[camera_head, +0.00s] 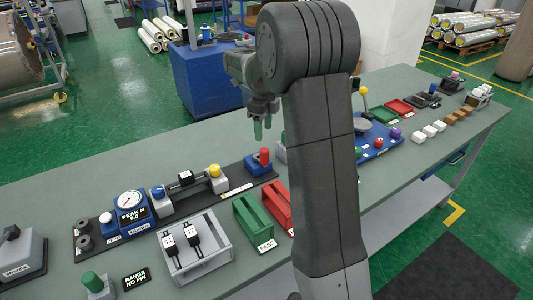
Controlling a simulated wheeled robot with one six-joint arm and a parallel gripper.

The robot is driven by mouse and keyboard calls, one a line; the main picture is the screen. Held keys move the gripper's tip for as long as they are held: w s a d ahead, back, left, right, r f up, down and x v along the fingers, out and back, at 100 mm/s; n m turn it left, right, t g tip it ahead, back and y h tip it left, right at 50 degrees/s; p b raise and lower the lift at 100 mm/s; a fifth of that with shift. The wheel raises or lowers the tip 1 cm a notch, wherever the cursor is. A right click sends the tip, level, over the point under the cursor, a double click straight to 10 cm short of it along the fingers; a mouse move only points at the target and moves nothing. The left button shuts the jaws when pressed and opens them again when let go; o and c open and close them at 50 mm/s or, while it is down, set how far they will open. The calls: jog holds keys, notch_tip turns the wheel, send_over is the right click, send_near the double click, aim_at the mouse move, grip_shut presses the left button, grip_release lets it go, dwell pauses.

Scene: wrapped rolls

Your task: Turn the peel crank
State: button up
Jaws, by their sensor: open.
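A long black-based peel tester lies on the grey-green bench. It carries a blue gauge unit (131,209) whose display reads PEAK N 0.0, and a grey clamp block with a yellow knob (215,171). At its right end a blue block (258,166) bears an upright red handle (264,156), which looks like the peel crank. My gripper (262,127) points down, open and empty, and in the picture it appears just above the red handle. I cannot tell the depth gap between them. My own arm hides the bench right of the crank.
A grey holder (196,265) with two black tools stands in front of the tester. A green PASS tray (254,228) and a red tray (277,205) sit beside it. A blue plate (380,150) with coloured knobs lies beyond my arm. The bench's left rear is clear.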

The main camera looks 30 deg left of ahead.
aim_at(264, 149)
notch_tip(264, 149, down, 11)
jog(key=shift+f+p, duration=0.2)
jog(key=shift+p, duration=0.4)
jog(key=c, duration=1)
jog(key=shift+o, duration=0.2)
jog(key=shift+w+d, duration=0.1)
